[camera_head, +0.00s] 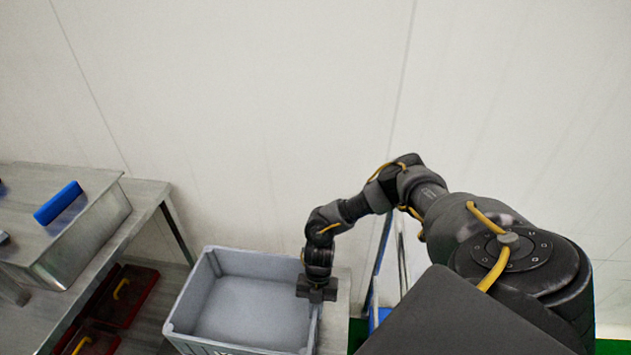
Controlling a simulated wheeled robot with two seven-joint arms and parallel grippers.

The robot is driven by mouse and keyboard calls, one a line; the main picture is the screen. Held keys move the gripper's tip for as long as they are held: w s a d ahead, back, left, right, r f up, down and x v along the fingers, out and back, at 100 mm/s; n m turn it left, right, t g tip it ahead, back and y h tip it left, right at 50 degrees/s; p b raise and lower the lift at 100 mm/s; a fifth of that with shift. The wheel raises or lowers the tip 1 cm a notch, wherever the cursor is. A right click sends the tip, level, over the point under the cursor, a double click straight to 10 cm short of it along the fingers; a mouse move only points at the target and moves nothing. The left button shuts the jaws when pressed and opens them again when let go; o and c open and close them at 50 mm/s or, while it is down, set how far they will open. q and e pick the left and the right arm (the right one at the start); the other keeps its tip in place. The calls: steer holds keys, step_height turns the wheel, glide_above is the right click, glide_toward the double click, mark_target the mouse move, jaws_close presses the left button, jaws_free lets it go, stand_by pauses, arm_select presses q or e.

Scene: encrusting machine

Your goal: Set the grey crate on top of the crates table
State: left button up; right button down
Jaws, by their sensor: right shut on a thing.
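The grey crate (190,299) is in the lower middle of the head view, open at the top and empty as far as I see. Its near side runs to the bottom edge of the view. My right gripper (316,290) points down and is shut on the crate's right wall, near the rim. The fingertips are hidden by the gripper body and the wall. A grey flat surface (336,318) shows just right of the crate, possibly the crates table. I cannot tell whether the crate rests on it or hangs above it. My left gripper is not in view.
A steel machine or bench (92,240) with a blue-handled part (58,203) stands at left. Dark red boxes with yellow handles (127,296) lie low beneath it. A blue and metal frame (377,270) stands right of the crate. A white wall (250,110) closes the back.

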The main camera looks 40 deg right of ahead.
steer(key=shift+w+d+f, duration=0.15)
steer(key=shift+w+f, duration=0.15)
steer(key=shift+f, duration=1.5)
steer(key=shift+f+b, duration=0.15)
steer(key=shift+b, duration=0.15)
steer(key=c, duration=1.5)
jaws_free()
steer(key=shift+s, duration=0.2)
